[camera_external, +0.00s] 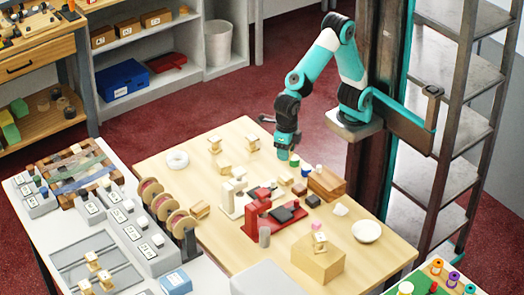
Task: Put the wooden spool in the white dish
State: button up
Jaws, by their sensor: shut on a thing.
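My gripper (284,154) points down over the far right part of the wooden table. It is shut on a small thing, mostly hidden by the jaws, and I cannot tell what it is. Small pale wooden spool-like pieces stand on the table, one at the far left (215,144), one nearer my gripper (252,142) and one in front (224,166). I cannot tell which is the task's wooden spool. A round white dish (367,232) sits near the table's right edge, apart from my gripper, and looks empty.
Green (294,160), blue (305,171) and red (318,171) small cylinders stand close by my gripper. A wooden block (326,184), a red device (267,216) and a wooden box (318,262) lie between or beside it and the dish. A white ring (177,160) lies far left.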

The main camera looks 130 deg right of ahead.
jog(key=s+a+r+n, duration=0.1)
jog(key=s+a+n, duration=0.35)
jog(key=a, duration=1.05)
jog(key=n, duration=0.3)
send_over(367, 223)
notch_tip(367, 223, down, 14)
jog(key=shift+f, duration=2.2)
jog(key=shift+f, duration=0.55)
jog(key=o, duration=0.5)
jog(key=shift+c, duration=0.2)
jog(key=o, duration=0.5)
jog(key=shift+c, duration=0.2)
